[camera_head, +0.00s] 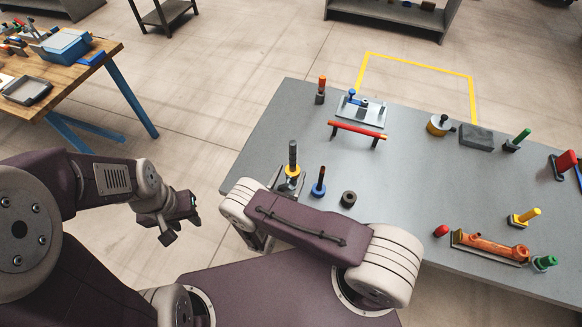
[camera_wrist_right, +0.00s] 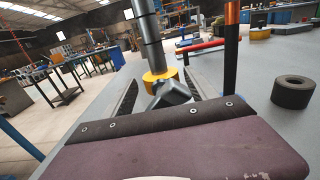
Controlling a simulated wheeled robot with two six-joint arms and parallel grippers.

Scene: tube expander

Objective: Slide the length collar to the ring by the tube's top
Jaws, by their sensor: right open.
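A dark, stepped upright tube (camera_head: 292,153) stands near the table's left edge. A yellow collar (camera_head: 292,171) sits low around it. In the right wrist view the tube (camera_wrist_right: 150,40) rises from the yellow collar (camera_wrist_right: 160,75), with a grey block in front. Its top is cut off there, and I cannot make out a ring near the top. My right gripper (camera_wrist_right: 158,82) is open, its dark fingers on either side of the collar; I cannot tell whether they touch. In the head view my own arm partly hides it. My left gripper (camera_head: 181,232) is open and empty, off the table.
Close right of the tube stand a blue-based post (camera_head: 318,188) and a dark ring (camera_head: 348,198). A red bar on supports (camera_head: 357,130) lies behind. Several tools stand along the right side. The table's middle (camera_head: 410,190) is clear.

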